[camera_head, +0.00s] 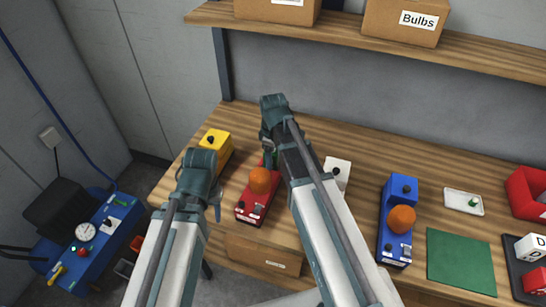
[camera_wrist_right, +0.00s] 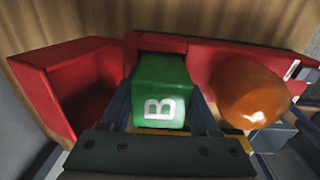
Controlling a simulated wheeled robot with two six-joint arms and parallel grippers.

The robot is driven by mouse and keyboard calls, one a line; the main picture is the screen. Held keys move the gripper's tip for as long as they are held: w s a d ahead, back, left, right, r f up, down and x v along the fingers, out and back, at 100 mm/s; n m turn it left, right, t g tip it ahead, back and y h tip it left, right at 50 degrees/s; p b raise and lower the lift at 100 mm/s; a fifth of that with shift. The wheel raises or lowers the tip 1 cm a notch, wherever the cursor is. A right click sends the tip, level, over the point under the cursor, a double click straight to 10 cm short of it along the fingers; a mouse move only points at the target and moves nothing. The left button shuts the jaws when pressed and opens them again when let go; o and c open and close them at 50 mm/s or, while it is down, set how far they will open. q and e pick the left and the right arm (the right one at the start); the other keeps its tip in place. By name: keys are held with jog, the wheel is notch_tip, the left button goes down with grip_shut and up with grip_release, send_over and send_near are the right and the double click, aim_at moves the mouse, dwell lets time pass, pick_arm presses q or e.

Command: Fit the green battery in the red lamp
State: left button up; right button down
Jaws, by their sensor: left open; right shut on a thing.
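The red lamp (camera_head: 251,210), with its orange dome (camera_head: 260,180), stands near the table's front edge. In the right wrist view the dome (camera_wrist_right: 250,92) is at the right, and a hollow red part (camera_wrist_right: 75,88) stands at the left. My right gripper (camera_wrist_right: 165,108) is shut on the green battery (camera_wrist_right: 163,85), marked with a white B, between those red parts. I cannot tell how deep the battery sits. In the head view, my right arm largely hides the battery and the lamp's far end. My left gripper (camera_head: 217,207) is open and empty, left of the lamp.
A yellow device (camera_head: 216,144) stands behind my left gripper, and a white one (camera_head: 337,171) right of my right arm. A blue lamp (camera_head: 399,190), small tray (camera_head: 454,207), green mat (camera_head: 460,262) and red bin (camera_head: 522,200) are farther right. A shelf (camera_head: 340,34) spans the wall.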

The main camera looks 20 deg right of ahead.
aim_at(273, 170)
pick_arm(q)
notch_tip(273, 170, down, 2)
jog(key=shift+f, duration=0.1)
pick_arm(e)
jog(key=s+f, duration=0.2)
jog(key=s, duration=0.1)
jog(key=shift+a+f+g, duration=0.1)
jog(key=shift+a+g, duration=0.2)
jog(key=shift+a, duration=0.05)
jog(key=shift+c, duration=0.2)
grip_release()
jog(key=shift+w+d+r+p, duration=0.1)
jog(key=shift+w+r+p, duration=0.3)
jog(key=shift+r+p, duration=0.4)
jog(key=r+p, duration=0.1)
jog(key=p, duration=0.1)
jog(key=w+r+p, duration=0.1)
jog(key=shift+r+p, duration=0.1)
jog(key=shift+p, duration=0.25)
jog(key=r+p, duration=1.2)
jog(key=shift+d+r, duration=0.15)
jog(key=shift+d, duration=0.05)
pick_arm(q)
notch_tip(273, 170, up, 16)
jog(key=w, duration=0.2)
jog(key=shift+d+r, duration=0.2)
jog(key=shift+r, duration=0.05)
jog(key=shift+f, duration=0.1)
pick_arm(e)
jog(key=shift+w, duration=0.1)
